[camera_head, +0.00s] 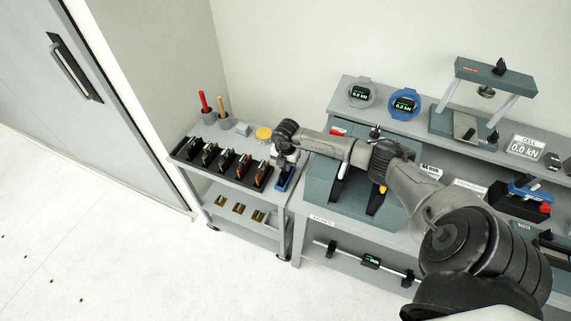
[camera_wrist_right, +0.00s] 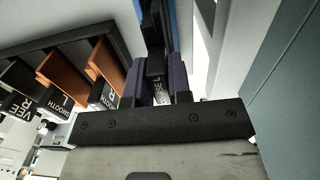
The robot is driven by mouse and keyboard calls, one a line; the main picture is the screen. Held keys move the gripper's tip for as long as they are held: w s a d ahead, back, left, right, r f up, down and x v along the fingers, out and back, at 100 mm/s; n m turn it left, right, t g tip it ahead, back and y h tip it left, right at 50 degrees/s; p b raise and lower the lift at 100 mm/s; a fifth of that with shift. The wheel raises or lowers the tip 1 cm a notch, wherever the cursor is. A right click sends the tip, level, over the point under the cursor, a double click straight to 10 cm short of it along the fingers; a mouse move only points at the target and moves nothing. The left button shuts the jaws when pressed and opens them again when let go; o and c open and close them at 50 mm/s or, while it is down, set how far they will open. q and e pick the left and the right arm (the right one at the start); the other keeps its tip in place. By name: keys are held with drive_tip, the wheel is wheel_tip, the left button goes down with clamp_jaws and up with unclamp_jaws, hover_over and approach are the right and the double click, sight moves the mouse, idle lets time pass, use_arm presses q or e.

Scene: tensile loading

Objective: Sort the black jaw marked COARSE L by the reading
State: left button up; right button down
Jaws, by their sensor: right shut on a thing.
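My right gripper (camera_head: 285,164) is over the right end of the rack on the small cart. In the right wrist view its two fingers (camera_wrist_right: 157,88) are shut on the black jaw (camera_wrist_right: 156,66), whose white label is partly covered and ends in "L". A narrow blue thing (camera_head: 284,180) lies just under the gripper; a blue strip (camera_wrist_right: 172,28) also shows beyond the jaw in the wrist view. I cannot tell whether the jaw touches it. In the head view the jaw is too small to make out. My left gripper is not in view.
A black rack (camera_head: 262,184) of several jaws stands left of the gripper. Red and brown handles in holders (camera_head: 205,103) and a yellow round thing (camera_head: 263,134) are behind. Two round gauges (camera_head: 361,92) and a CELL display (camera_head: 525,147) reading 0.0 kN stand on the right bench.

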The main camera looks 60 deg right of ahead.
drive_tip(key=shift+f, duration=0.3)
idle(0.4)
drive_tip(key=c, duration=1.1)
unclamp_jaws()
drive_tip(key=shift+d, duration=0.1)
drive_tip(key=shift+o, duration=0.7)
drive_tip(key=shift+f, duration=0.15)
wheel_tip(320, 180, up, 14)
